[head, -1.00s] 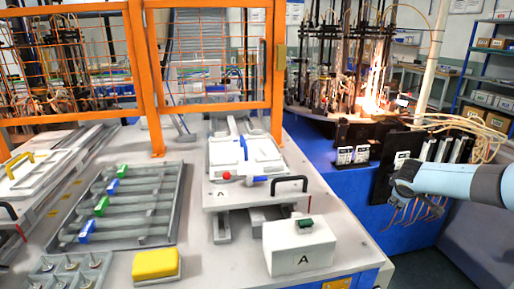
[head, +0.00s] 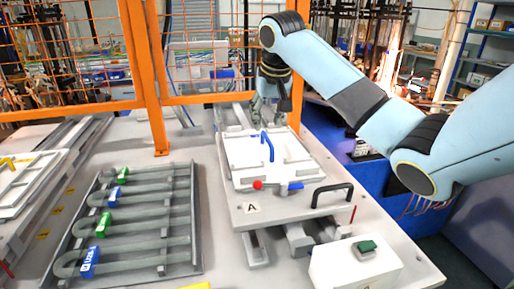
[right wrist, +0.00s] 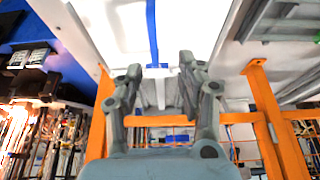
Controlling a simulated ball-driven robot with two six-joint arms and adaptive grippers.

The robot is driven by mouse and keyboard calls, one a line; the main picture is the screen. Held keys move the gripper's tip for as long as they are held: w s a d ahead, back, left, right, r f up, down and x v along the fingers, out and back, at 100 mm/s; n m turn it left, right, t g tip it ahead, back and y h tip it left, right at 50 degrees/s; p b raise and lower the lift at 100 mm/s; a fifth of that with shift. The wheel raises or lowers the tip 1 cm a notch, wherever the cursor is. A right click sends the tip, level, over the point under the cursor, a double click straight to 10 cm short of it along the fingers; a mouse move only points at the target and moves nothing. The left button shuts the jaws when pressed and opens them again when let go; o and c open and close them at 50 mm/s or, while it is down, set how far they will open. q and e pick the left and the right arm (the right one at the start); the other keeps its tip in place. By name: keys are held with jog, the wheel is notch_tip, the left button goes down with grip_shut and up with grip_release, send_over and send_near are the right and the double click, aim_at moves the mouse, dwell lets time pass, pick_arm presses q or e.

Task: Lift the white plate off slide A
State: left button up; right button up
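The white plate (head: 290,150) lies on slide A (head: 250,217), which carries a label "A" at its front. A blue handle (head: 268,146) stands up from the plate. My right gripper (head: 266,122) hangs over the far end of the plate, fingers pointing down, just behind the handle. I cannot tell whether the gripper touches the plate. My left gripper is not in view.
An orange mesh guard frame (head: 157,146) stands behind and beside the slide. A black handle (head: 332,193) and a red knob (head: 258,185) sit at the slide's front. A white box with a green button (head: 366,247) stands front right. A grey rack of tubes (head: 187,268) lies left.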

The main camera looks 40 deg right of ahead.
aim_at(267, 137)
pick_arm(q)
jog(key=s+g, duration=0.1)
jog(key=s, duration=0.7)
pick_arm(e)
jog(key=x, duration=0.3)
jog(key=shift+s+f, duration=0.1)
jog(key=shift+s, duration=0.25)
jog(key=x, duration=0.1)
jog(key=p+x, duration=0.1)
jog(key=x, duration=0.1)
jog(key=d+x, duration=0.1)
jog(key=x, duration=0.1)
jog(key=shift+w+p, duration=0.3)
jog(key=shift+w+f, duration=0.1)
jog(key=shift+f, duration=0.1)
jog(key=shift+c, duration=1.9)
grip_shut()
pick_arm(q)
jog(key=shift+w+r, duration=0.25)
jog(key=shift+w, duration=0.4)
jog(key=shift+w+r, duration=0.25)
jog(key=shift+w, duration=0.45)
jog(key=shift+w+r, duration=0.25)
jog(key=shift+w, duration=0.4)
pick_arm(e)
jog(key=shift+r, duration=0.1)
